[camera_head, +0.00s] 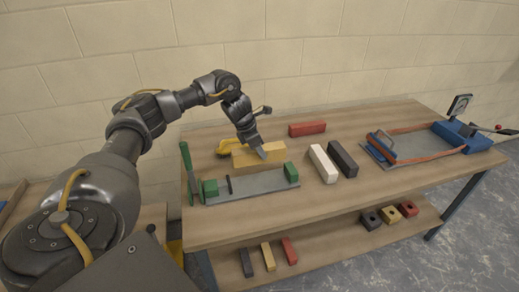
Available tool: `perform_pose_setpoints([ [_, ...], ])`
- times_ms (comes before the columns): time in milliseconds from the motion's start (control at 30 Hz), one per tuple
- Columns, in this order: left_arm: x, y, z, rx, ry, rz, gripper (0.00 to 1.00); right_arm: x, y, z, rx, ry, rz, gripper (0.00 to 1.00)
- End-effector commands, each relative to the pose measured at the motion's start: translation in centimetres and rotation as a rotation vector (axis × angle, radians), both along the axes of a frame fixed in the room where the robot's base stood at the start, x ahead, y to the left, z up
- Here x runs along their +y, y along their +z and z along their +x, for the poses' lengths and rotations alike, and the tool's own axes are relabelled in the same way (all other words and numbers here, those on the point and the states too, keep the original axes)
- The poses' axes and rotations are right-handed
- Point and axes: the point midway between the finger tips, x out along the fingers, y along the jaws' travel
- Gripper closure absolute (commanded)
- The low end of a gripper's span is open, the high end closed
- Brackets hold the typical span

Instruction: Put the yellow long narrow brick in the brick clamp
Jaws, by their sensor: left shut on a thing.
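The yellow long narrow brick (243,160) is at the middle left of the workbench, just behind the brick clamp (250,186) in the picture. The clamp has a grey base, a green jaw block at each end and a green handle at its left end. My left gripper (262,153) reaches down from above and is shut on the yellow brick, near its middle. I cannot tell whether the brick touches the table or hangs slightly above it. The space between the green jaws holds no brick. My right gripper is not in view.
A red brick (307,128), a white brick (323,164) and a black brick (343,159) lie right of the clamp. A blue-ended strapping device (412,147) stands at right. Several small bricks lie on the lower shelf (330,246).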

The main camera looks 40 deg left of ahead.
Motion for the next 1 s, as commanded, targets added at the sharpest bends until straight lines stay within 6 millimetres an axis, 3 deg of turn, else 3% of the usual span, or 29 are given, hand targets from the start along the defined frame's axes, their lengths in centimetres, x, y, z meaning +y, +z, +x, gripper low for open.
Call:
perform_pose_setpoints([
  [267, 0.1, 0.0, 0.1, -0.003, -0.014, -0.001, 1.00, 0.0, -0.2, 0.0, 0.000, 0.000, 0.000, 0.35],
  [467, 0.1, -1.0, 0.1, -0.002, -0.013, 0.000, 1.00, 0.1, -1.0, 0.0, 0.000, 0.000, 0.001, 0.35],
  [1000, 0.0, -7.5, 0.0, -0.002, -0.012, -0.001, 1.00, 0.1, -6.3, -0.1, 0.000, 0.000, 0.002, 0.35],
])
